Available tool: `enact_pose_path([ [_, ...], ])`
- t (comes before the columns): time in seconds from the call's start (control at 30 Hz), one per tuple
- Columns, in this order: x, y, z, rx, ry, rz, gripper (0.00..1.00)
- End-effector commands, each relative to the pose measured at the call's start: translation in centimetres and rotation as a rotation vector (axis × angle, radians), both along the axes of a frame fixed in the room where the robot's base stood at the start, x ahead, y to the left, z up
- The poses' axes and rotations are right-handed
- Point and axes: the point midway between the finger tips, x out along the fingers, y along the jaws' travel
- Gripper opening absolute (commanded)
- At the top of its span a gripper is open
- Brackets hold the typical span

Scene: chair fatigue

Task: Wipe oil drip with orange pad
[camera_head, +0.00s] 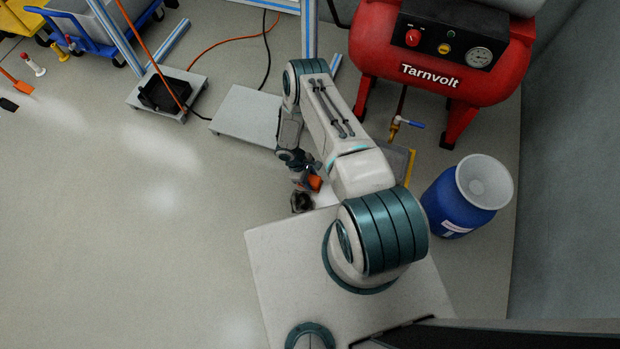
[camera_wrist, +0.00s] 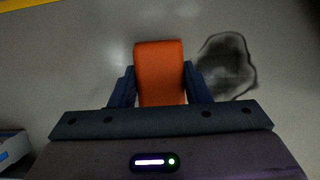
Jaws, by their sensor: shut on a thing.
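The orange pad (camera_wrist: 160,73) is held between the two fingers of my gripper (camera_wrist: 158,88) in the wrist view. In the head view the pad (camera_head: 314,184) shows as a small orange patch at the end of my arm, partly hidden by it. The oil drip (camera_wrist: 226,66) is a dark, irregular stain with a darker rim on the grey floor. It lies just right of the pad and the right finger in the wrist view. I cannot tell whether the pad touches the floor.
A red compressor (camera_head: 440,60) stands on legs behind my arm, with a drain valve (camera_head: 396,125) under it. A blue drum (camera_head: 458,202) is at the right. A pale plate (camera_head: 245,116) and a low platform with a black box (camera_head: 164,94) lie behind.

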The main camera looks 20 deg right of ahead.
Motion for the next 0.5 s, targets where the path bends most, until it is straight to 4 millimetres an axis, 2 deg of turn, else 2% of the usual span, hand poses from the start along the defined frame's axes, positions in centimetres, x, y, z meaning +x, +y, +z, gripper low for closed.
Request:
enact_pose_path([
  [0.5,0.01,0.01,-0.64,0.000,0.000,0.001,0.00],
])
